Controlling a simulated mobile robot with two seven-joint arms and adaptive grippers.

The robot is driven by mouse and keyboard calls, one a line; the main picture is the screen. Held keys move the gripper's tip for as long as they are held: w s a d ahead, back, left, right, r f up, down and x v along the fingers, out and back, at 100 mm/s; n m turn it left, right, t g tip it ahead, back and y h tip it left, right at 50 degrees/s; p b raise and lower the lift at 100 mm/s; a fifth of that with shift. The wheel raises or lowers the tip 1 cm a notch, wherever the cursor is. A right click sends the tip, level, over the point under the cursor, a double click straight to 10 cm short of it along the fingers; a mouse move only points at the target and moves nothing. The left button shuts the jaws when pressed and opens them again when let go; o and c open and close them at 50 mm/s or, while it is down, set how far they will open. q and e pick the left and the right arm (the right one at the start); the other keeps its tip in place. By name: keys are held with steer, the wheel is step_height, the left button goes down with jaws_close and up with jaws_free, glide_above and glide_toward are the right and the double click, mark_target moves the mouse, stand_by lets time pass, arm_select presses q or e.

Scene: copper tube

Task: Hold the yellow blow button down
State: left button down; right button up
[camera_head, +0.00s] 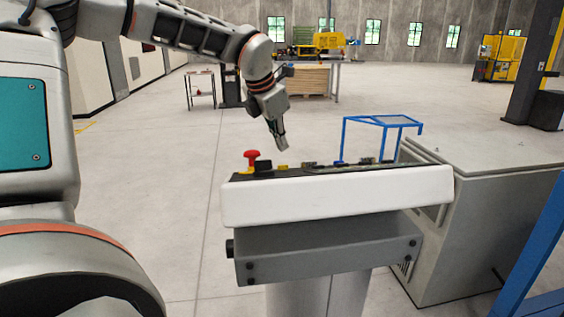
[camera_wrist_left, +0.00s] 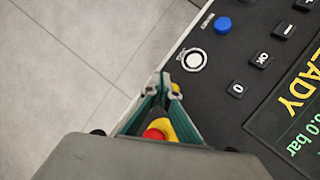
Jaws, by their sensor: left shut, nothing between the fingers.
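The yellow blow button (camera_head: 281,167) sits on the dark top of the control console (camera_head: 340,198), near its left end. In the left wrist view the yellow button (camera_wrist_left: 177,88) shows partly, behind and between my fingertips. My left gripper (camera_head: 282,146) is shut and empty, pointing down above the button. In the head view a small gap shows between its tips and the panel. In the left wrist view the gripper's tips (camera_wrist_left: 169,84) cover part of the button. My right gripper is not in view.
A red emergency stop (camera_head: 251,158) stands up left of the yellow button. The panel also has a blue button (camera_wrist_left: 223,25), a ringed round control (camera_wrist_left: 194,60), dark keys and a display (camera_wrist_left: 295,115). A grey cabinet (camera_head: 480,220) and blue frame (camera_head: 383,122) stand beyond the console.

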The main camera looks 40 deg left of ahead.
arm_select(q)
steer(key=r, duration=0.1)
steer(key=p, duration=0.1)
steer(key=a+r, duration=0.1)
steer(key=shift+w+r+p, duration=0.35)
steer(key=shift+p, duration=0.05)
steer(key=shift+a+f, duration=0.1)
